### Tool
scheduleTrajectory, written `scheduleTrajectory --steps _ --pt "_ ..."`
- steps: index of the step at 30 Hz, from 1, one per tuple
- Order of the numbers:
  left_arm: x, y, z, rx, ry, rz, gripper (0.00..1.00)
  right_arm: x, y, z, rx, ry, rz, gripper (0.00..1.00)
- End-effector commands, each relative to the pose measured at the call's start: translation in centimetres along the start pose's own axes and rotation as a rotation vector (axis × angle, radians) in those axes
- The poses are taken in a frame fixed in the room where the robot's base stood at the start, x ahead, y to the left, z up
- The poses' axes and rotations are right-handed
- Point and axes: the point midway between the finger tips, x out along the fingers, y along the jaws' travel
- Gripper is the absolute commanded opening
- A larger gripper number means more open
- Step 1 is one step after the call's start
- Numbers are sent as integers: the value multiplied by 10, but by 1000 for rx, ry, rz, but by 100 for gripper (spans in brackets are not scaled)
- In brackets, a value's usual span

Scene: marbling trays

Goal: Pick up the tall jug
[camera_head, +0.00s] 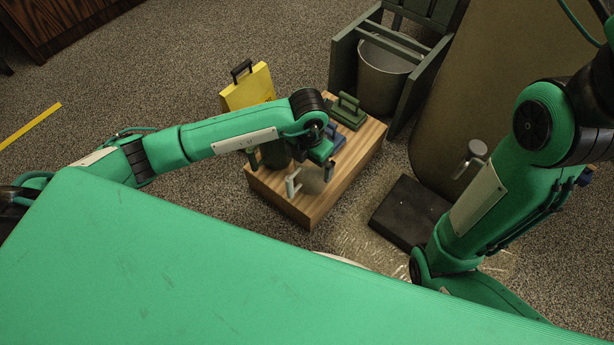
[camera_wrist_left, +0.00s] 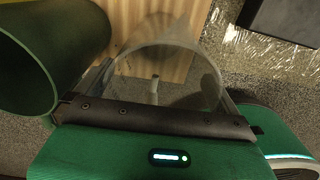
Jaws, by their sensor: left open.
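A clear, see-through vessel, apparently the tall jug (camera_head: 311,180), stands on the wooden block (camera_head: 305,213). Its round rim shows in the left wrist view (camera_wrist_left: 165,47), between the jaws. My left gripper (camera_head: 312,176) is open around or just above it; I cannot tell whether the fingers touch it. A small pale upright piece (camera_wrist_left: 155,88) shows through the clear wall. A dark green open cylinder (camera_wrist_left: 50,60) stands close on the left; it also shows in the head view (camera_head: 275,154). My right gripper is not in view.
A green-handled block (camera_head: 347,112) and a blue one (camera_head: 337,135) share the wooden block. A yellow handled object (camera_head: 250,88) stands behind. A grey bucket (camera_head: 383,75) sits in a green frame. A black slab (camera_head: 411,211) lies to the right.

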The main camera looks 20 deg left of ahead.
Motion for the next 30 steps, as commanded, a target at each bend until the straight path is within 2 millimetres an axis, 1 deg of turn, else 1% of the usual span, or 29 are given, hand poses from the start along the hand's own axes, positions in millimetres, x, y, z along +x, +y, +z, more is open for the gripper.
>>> scheduleTrajectory --steps 1,2,9,11,12,16,17,25,30 --pt "8 0 0 0 -1 -1 100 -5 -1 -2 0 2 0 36" --pt "9 0 0 0 -1 -1 100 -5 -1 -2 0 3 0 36" --pt "8 0 0 0 -1 0 100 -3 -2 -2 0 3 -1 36" --pt "8 0 0 0 -1 0 90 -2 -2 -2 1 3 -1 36" --pt "8 0 0 0 -1 0 82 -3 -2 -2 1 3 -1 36" --pt "8 0 0 0 -1 0 57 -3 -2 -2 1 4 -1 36" --pt "8 0 0 0 -1 0 56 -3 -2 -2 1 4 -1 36" --pt "6 0 0 0 -1 0 56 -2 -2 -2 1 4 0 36" --pt "-5 0 1 0 -2 0 56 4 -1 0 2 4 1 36"
